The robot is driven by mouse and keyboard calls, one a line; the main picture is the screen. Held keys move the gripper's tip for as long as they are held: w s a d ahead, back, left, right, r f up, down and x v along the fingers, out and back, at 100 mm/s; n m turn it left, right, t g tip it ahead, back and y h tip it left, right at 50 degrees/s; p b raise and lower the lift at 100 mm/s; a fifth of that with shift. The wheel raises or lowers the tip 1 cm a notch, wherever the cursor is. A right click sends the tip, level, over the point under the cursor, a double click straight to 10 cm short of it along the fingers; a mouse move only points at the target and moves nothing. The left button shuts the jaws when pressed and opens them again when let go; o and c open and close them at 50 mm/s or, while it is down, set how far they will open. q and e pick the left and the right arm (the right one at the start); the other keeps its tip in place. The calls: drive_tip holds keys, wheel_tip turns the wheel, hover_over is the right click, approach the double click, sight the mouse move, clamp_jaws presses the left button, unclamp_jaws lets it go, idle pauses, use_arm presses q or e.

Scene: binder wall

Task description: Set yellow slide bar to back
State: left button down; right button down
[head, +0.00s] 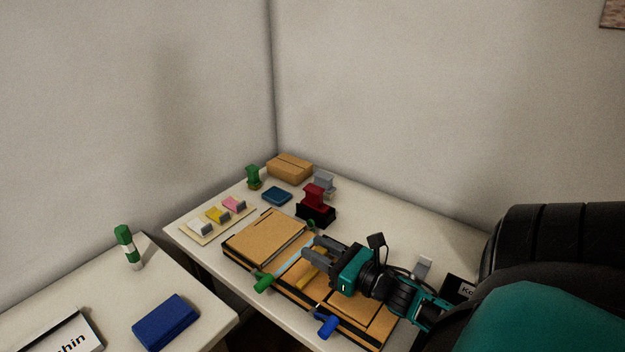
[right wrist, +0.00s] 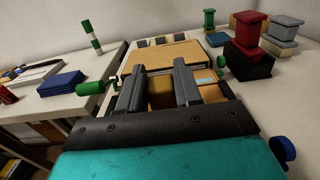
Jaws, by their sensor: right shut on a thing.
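A bar with a green handle (head: 264,284) lies just left of the yellow one. My left gripper is not in view.
A blue handle (head: 327,325) sticks out at the front. Another tan board (head: 262,238) lies to the left. A red stamp (head: 314,200), cardboard box (head: 290,168) and tray of sticky notes (head: 203,231) stand behind. A separate desk (head: 205,308) holds a blue block (head: 166,322).

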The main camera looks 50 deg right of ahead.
sight(319, 250)
drive_tip(key=c, duration=0.8)
unclamp_jaws()
drive_tip(key=shift+c, duration=0.2)
wheel_tip(319, 250, up, 20)
drive_tip(key=p, duration=0.4)
